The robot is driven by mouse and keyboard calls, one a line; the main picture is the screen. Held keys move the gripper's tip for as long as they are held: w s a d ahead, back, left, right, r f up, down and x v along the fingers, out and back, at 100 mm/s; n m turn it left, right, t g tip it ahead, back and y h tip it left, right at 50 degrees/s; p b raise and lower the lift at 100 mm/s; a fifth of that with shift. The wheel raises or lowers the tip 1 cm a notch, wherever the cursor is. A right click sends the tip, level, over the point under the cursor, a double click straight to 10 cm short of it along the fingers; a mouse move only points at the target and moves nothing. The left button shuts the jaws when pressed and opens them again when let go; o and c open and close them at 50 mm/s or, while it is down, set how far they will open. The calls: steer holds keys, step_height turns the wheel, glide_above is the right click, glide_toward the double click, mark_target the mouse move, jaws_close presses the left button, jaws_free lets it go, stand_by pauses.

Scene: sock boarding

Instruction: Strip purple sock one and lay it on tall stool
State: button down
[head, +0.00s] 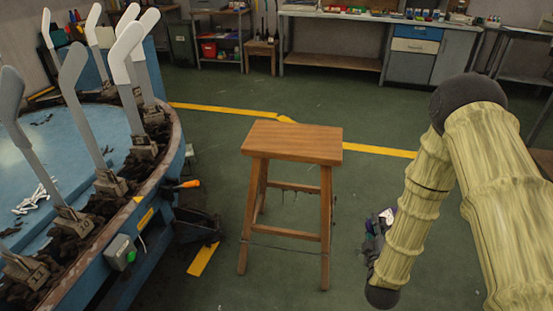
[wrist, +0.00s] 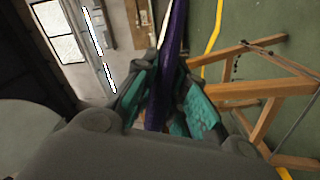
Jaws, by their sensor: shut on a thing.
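In the wrist view my gripper (wrist: 166,98) has its teal-padded fingers closed on a purple sock (wrist: 172,45). The sock hangs as a long narrow strip between the fingers and runs out of the top of the picture. The tall wooden stool (head: 292,140) stands upright in the middle of the head view, its flat seat bare. In the wrist view the stool's wooden legs and rails (wrist: 262,92) lie to the right of the gripper, apart from it. In the head view my arm largely hides the gripper, right of the stool.
A round blue table (head: 150,225) at the left carries several upright grey and white boards (head: 75,68) on clamps. A black bin (head: 196,226) sits between it and the stool. Workbenches (head: 380,18) line the back. Green floor around the stool is mostly clear, with yellow lines.

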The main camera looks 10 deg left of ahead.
step_height(320, 180, down, 12)
steer(key=n+b, duration=0.4)
steer(key=b, duration=0.7)
step_height(320, 180, up, 11)
steer(key=p, duration=1.1)
steer(key=shift+f, duration=0.35)
